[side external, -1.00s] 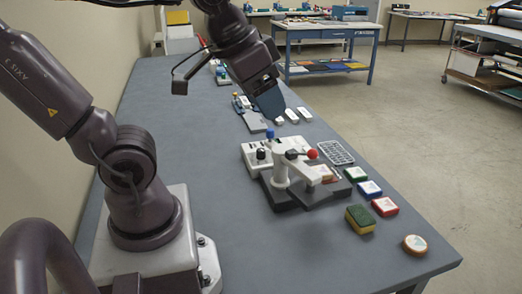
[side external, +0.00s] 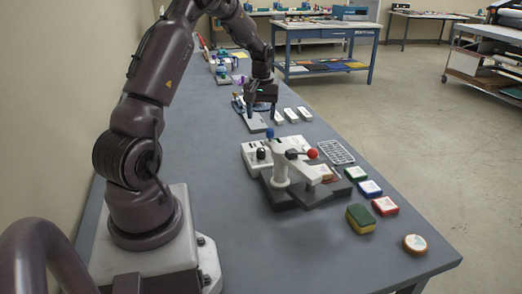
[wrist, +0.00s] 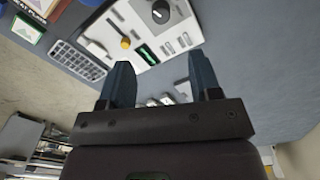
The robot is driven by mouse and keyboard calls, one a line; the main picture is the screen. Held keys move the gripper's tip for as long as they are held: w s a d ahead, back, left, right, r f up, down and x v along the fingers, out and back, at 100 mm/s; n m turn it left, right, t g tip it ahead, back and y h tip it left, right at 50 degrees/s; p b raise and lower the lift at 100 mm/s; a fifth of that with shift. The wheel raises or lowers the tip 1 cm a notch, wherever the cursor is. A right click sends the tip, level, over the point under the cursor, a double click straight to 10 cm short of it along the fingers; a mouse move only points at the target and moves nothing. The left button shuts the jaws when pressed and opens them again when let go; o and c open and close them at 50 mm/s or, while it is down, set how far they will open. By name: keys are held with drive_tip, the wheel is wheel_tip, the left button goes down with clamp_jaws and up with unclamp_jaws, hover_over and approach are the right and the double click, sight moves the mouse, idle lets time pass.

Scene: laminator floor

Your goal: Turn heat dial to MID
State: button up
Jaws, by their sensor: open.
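A white control panel (wrist: 178,32) fills the top of the wrist view. It carries a round black dial (wrist: 160,12) with a pale pointer mark, a yellow knob (wrist: 125,43) and a small green display (wrist: 147,53). The dial's labels are too small to read, so its setting cannot be told.
The machine's lever ends in a red ball (side external: 312,154), beside a blue-topped post (side external: 270,133). A grey slotted tray (side external: 336,152), several coloured blocks, a green-yellow sponge (side external: 360,218) and a round tin (side external: 415,244) line the right. The table (side external: 300,255) is clear in front.

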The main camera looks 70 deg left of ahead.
sight(261, 149)
wheel_tip(261, 149, down, 13)
drive_tip(key=shift+a+f, duration=0.1)
idle(0.4)
drive_tip(key=c, duration=0.9)
